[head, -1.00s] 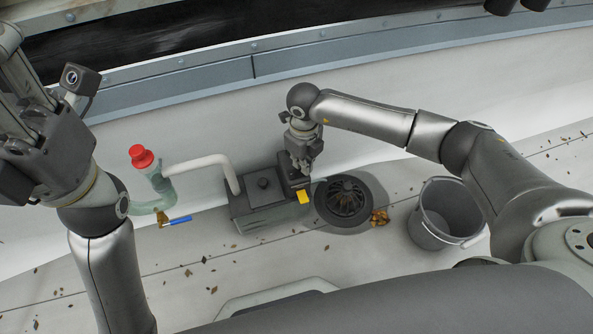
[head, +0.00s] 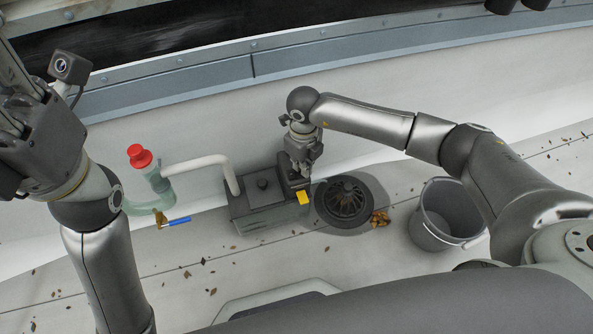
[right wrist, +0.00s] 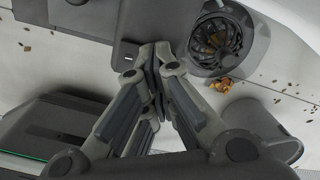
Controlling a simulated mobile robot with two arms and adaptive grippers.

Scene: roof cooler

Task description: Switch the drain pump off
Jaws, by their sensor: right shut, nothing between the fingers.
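The drain pump (head: 270,208) is a grey-green box with a dark lid, standing on the pale floor in the middle of the head view. A small yellow piece (head: 304,198) shows at its right end. My right gripper (head: 303,176) is shut and empty, its fingertips pointing down at the right end of the pump lid. In the right wrist view, the shut fingertips (right wrist: 155,52) are close to a dark part of the pump (right wrist: 112,22); I cannot tell whether they touch. No switch is clear beneath them. My left gripper (head: 22,130) is at the left edge, partly cut off, its fingers unclear.
A white pipe (head: 205,162) runs from the pump to a green pipe with a red cap (head: 139,157) and a blue-handled valve (head: 176,222). A round drain grate (head: 346,197), orange-brown leaves (head: 380,219) and a grey bucket (head: 446,218) lie to the right.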

